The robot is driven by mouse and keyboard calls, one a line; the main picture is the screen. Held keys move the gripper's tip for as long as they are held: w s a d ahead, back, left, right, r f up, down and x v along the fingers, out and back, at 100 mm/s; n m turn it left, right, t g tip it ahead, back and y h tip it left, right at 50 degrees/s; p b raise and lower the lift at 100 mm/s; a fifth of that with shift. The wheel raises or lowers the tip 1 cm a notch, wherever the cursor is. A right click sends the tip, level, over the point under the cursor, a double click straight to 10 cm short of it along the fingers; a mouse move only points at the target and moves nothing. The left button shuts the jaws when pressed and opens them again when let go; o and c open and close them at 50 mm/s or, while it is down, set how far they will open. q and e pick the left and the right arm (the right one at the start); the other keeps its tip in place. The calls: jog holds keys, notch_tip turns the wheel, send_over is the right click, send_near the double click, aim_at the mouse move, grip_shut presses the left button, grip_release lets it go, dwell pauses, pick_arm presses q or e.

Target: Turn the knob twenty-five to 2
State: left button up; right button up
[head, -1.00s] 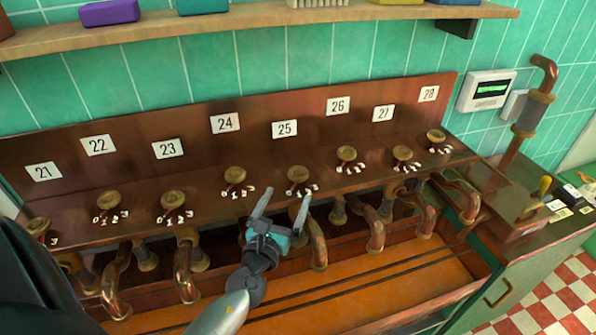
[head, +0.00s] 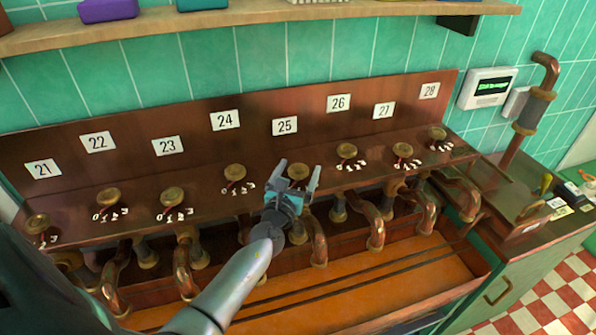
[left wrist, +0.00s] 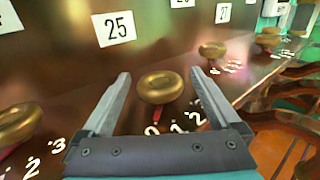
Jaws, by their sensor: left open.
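The brass knob under label 25 (head: 298,172) sits on the copper ledge; its scale is mostly hidden behind my gripper in the head view. My left gripper (head: 298,172) is open and empty, in front of that knob. In the left wrist view the knob (left wrist: 160,87) lies between and just beyond the open fingertips (left wrist: 160,76), apart from them. A red mark shows below the knob near the 0, with 1 and 2 to its right. The label 25 (left wrist: 114,27) is on the panel behind. My right gripper is not in view.
Neighbouring knobs stand close on both sides, under label 24 (head: 235,172) and label 26 (head: 347,151). Copper pipes (head: 317,238) hang below the ledge. A wooden shelf (head: 260,16) runs above. A wall display (head: 487,88) is at the right.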

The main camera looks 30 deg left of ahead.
pick_arm(q)
jog(key=c, duration=1.4)
jog(key=shift+o, duration=0.2)
